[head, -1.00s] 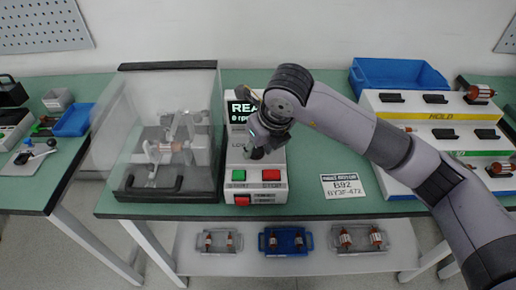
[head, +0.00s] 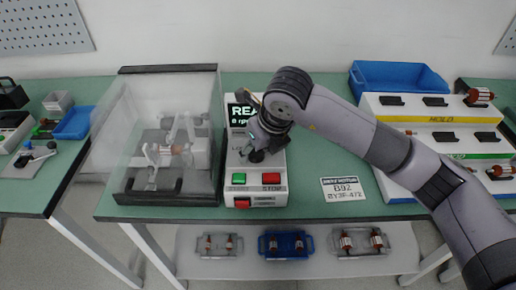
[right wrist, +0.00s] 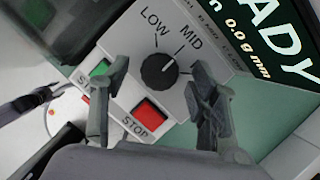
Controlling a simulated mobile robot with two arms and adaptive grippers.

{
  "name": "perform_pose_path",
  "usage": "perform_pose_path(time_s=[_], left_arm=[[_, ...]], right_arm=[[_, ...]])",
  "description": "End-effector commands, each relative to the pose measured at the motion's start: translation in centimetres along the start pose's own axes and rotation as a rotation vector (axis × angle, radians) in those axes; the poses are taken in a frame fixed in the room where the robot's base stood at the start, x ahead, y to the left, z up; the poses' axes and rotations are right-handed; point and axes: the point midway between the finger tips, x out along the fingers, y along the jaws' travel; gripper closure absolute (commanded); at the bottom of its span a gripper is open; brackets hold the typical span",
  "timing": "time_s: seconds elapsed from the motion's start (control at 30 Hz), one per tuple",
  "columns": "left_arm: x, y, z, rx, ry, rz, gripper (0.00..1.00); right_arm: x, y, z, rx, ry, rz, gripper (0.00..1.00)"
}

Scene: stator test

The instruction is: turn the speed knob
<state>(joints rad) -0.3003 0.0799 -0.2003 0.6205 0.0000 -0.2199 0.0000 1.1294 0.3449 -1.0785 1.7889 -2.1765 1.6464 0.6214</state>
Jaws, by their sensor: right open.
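The speed knob (right wrist: 159,71) is a round black dial with a white pointer line on the grey control box (head: 237,165). LOW and MID labels sit beside it in the right wrist view. The pointer seems to face the MID side. My right gripper (head: 258,150) is over the box face in the head view. In the right wrist view its two fingers (right wrist: 160,76) stand apart on either side of the knob, with nothing held. I cannot tell whether they touch it. My left gripper is not in view.
Below the knob are a green START button (right wrist: 99,69) and a red STOP button (right wrist: 149,110), near the fingers. The display (head: 241,112) above is partly hidden. A clear-walled test enclosure (head: 210,100) stands close on the left. The table right of the box is mostly free.

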Motion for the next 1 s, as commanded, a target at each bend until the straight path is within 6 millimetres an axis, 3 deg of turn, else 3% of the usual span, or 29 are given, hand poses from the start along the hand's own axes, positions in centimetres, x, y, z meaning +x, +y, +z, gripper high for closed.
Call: perform_pose_path(time_s=[0.17,0.5,0.7,1.0], left_arm=[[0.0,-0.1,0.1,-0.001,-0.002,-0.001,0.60],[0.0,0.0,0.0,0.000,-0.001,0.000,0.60],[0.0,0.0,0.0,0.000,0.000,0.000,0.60],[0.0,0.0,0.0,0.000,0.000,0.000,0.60]], right_arm=[[-0.9,0.0,0.1,0.000,-0.003,0.000,0.45],[-7.8,-0.1,0.1,0.000,-0.005,-0.002,0.45],[-10.9,-0.1,0.1,0.000,-0.002,-0.001,0.45],[-12.0,0.0,0.0,0.000,0.000,0.000,0.45]])
